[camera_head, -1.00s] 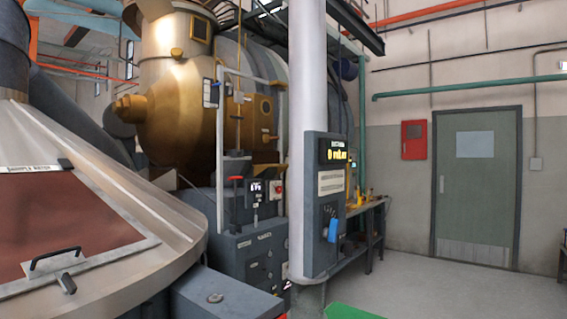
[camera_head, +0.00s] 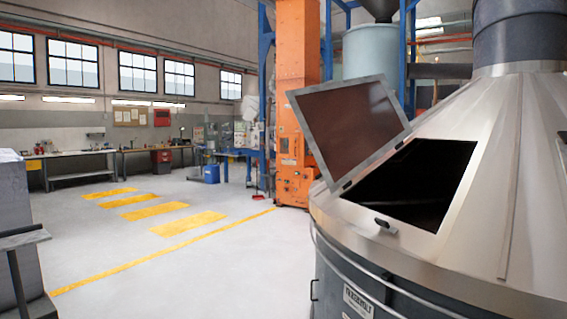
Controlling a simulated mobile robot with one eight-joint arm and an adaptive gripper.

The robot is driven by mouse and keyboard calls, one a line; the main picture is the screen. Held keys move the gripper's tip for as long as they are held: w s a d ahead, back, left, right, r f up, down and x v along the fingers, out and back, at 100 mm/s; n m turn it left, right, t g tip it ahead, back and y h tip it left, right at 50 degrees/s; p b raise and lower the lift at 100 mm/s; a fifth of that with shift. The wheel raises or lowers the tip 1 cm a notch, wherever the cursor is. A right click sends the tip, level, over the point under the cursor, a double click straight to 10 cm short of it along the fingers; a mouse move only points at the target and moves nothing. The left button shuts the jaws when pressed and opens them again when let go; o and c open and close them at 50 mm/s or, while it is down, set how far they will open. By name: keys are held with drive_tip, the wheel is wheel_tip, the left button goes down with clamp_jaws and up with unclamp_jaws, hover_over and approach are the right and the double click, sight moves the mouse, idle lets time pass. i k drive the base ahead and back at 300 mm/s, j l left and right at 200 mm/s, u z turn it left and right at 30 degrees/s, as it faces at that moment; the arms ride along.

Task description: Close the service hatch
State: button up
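The service hatch on the grey metal cone (camera_head: 500,150) at the right stands open. Its lid (camera_head: 348,120), a reddish-brown panel in a grey frame, is tilted up along the left edge of the opening. The opening (camera_head: 415,185) is a dark four-sided hole in the cone's slope; its inside is too dark to make out. A small dark latch (camera_head: 385,226) sits on the cone just below the opening. My gripper is not in view.
An orange elevator column (camera_head: 297,100) with blue framing stands behind the lid. Open floor with yellow markings (camera_head: 155,211) lies to the left. Workbenches (camera_head: 80,165) line the far wall. A grey block (camera_head: 18,235) stands at the near left edge.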

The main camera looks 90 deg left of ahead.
sight(348, 124)
drive_tip(key=j+u, duration=0.9)
drive_tip(key=i+j+u, duration=0.1)
drive_tip(key=j+u, duration=0.35)
drive_tip(key=i+j+u, duration=0.15)
drive_tip(key=j+u, duration=0.3)
drive_tip(key=i+j+u, duration=0.2)
drive_tip(key=u, duration=0.25)
drive_tip(key=i+j+u, duration=0.25)
drive_tip(key=u, duration=0.2)
drive_tip(key=i+j, duration=0.3)
drive_tip(key=i, duration=0.15)
drive_tip(key=i+j+u, duration=0.15)
drive_tip(key=i, duration=0.25)
drive_tip(key=i+j, duration=0.35)
drive_tip(key=i+j+u, duration=0.15)
drive_tip(key=i, duration=0.4)
drive_tip(key=i+j, duration=0.25)
drive_tip(key=i, duration=0.25)
drive_tip(key=i+j+z, duration=0.1)
drive_tip(key=z, duration=0.3)
drive_tip(key=i+j+z, duration=0.2)
drive_tip(key=i+z, duration=0.25)
drive_tip(key=j+z, duration=0.2)
drive_tip(key=z, duration=0.2)
drive_tip(key=i+j+z, duration=0.2)
drive_tip(key=z, duration=0.25)
drive_tip(key=j+z, duration=0.4)
drive_tip(key=i+j+z, duration=0.1)
drive_tip(key=j+z, duration=0.3)
